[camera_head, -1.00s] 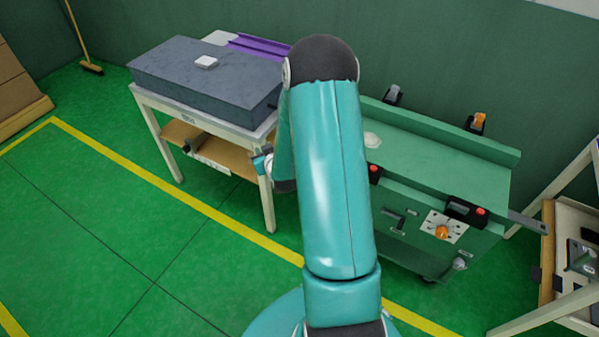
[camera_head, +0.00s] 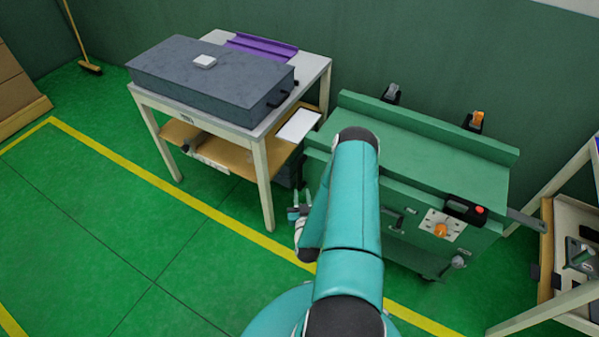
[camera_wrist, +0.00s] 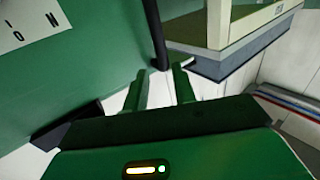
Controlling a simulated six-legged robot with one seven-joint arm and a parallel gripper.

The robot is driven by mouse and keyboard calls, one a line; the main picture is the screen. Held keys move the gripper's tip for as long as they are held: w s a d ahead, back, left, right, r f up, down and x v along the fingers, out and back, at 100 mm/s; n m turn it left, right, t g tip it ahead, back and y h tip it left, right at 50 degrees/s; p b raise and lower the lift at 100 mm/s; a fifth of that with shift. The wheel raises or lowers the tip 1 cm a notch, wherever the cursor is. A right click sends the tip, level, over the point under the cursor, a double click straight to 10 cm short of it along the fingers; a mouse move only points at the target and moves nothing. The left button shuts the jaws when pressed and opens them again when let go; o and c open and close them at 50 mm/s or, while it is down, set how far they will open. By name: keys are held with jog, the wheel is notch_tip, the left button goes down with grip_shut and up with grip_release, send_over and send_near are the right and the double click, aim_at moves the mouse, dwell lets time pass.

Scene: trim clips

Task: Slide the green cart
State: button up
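The green cart (camera_head: 445,165) stands right of the middle in the head view, with a flat top and a raised back edge. My gripper (camera_head: 301,197) is beside the cart's left end, near the table leg. In the wrist view its two fingers (camera_wrist: 160,82) are apart, with the end of a dark bar (camera_wrist: 155,35) showing beyond and between them. I cannot tell whether they touch it.
A white table (camera_head: 262,165) with a grey block (camera_head: 205,78) and a purple tray (camera_head: 262,47) stands close left of the cart. A white-framed rack (camera_head: 570,175) is close on the right. The green floor in front is clear, with a yellow line (camera_head: 180,200).

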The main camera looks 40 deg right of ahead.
aim_at(300, 174)
jog(key=x, duration=1.1)
jog(key=shift+w+d, duration=0.15)
jog(key=shift+w, duration=0.1)
grip_shut()
